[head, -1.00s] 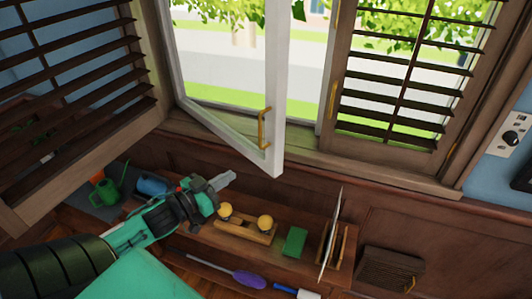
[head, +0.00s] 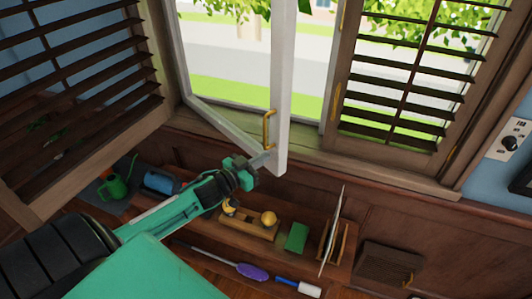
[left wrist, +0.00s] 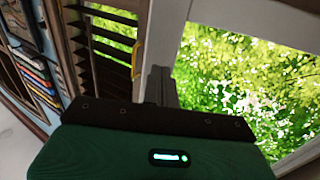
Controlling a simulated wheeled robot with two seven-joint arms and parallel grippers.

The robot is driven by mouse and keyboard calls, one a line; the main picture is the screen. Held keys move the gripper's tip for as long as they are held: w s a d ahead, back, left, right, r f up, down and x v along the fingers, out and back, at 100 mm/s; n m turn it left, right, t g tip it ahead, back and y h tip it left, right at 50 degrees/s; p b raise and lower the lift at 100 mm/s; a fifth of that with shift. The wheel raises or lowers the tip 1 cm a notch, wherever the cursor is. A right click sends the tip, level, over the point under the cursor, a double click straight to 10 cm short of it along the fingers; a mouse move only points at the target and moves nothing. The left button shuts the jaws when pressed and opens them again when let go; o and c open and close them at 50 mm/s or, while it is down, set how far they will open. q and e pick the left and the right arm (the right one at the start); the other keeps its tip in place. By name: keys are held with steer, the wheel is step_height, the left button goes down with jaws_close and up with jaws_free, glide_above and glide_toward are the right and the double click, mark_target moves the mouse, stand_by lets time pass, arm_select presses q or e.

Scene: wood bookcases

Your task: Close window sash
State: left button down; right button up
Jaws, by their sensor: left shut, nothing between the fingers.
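The white window sash (head: 281,90) stands swung open into the room, with a yellow handle (head: 268,129) low on its frame. My left gripper (head: 268,157) is shut and empty, with its tips at the sash's lower corner just below the handle; I cannot tell whether they touch it. In the left wrist view my shut fingers (left wrist: 160,86) stand in front of the white sash frame (left wrist: 180,40). My right gripper is not in view.
Louvred wooden shutters flank the window, one at left (head: 75,90) and one at right (head: 400,85). Below the sill, a shelf holds a green watering can (head: 113,187), a wooden piece with yellow knobs (head: 248,222) and a green block (head: 297,237).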

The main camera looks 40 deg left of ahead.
arm_select(q)
steer(key=shift+p+x, duration=0.3)
steer(key=shift+x, duration=0.55)
steer(key=shift+w, duration=0.25)
steer(key=w+d+n+y+b, duration=0.2)
steer(key=w+n+y+b, duration=0.2)
steer(key=w, duration=1.8)
steer(key=y+b, duration=0.2)
steer(key=b, duration=0.2)
steer(key=shift+w+y+b, duration=0.2)
steer(key=shift+y+b, duration=0.1)
steer(key=shift+b, duration=0.1)
